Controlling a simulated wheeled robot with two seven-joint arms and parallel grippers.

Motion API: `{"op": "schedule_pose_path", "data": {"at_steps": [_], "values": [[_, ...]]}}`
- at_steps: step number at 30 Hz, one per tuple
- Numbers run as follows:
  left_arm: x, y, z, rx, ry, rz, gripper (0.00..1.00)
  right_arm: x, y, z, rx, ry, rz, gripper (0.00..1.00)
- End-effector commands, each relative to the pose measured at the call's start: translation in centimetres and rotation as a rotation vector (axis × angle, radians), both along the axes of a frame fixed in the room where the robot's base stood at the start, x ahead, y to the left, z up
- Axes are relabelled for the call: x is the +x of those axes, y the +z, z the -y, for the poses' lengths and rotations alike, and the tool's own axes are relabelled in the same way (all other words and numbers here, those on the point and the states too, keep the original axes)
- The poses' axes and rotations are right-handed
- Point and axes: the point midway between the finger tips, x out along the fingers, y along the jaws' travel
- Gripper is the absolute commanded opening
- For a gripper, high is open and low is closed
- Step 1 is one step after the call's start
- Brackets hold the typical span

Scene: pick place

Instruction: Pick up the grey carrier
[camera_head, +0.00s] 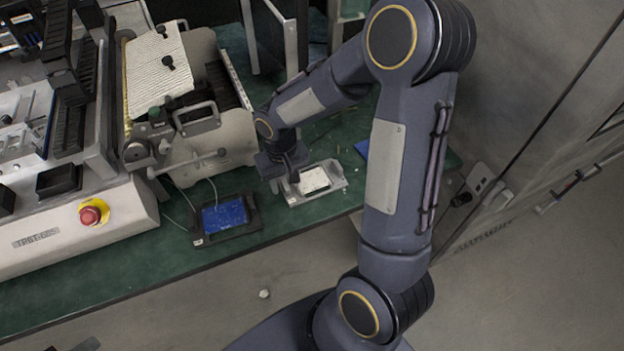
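The grey carrier (322,194) lies on the green table top near its front edge. It is a small light-grey frame with a white plate (313,179) in it. My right gripper (291,178) reaches down at the carrier's left side, very close to it or touching it. The fingers are dark and small here, and the wrist covers part of them, so I cannot tell whether they are open or shut on the carrier's edge. My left gripper is not in view.
A black frame with a blue plate (226,215) lies left of the carrier. A cream machine with a handle (197,118) stands behind it. A large device with a red button (92,212) fills the left. Part of a blue item (361,148) shows behind my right arm.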

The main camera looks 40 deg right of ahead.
Motion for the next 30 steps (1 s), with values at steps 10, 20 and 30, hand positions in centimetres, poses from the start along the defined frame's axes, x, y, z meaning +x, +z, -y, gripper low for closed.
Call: {"op": "schedule_pose_path", "data": {"at_steps": [10, 20, 30], "values": [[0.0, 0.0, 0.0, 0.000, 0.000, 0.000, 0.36, 0.0, 0.0, 0.0, 0.000, 0.000, 0.000, 0.08], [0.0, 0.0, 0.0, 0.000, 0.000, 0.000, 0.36, 0.0, 0.1, 0.0, 0.000, 0.001, 0.001, 0.00], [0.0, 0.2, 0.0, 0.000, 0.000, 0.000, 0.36, 0.1, 2.0, 0.0, -0.001, 0.001, 0.005, 0.00]]}}
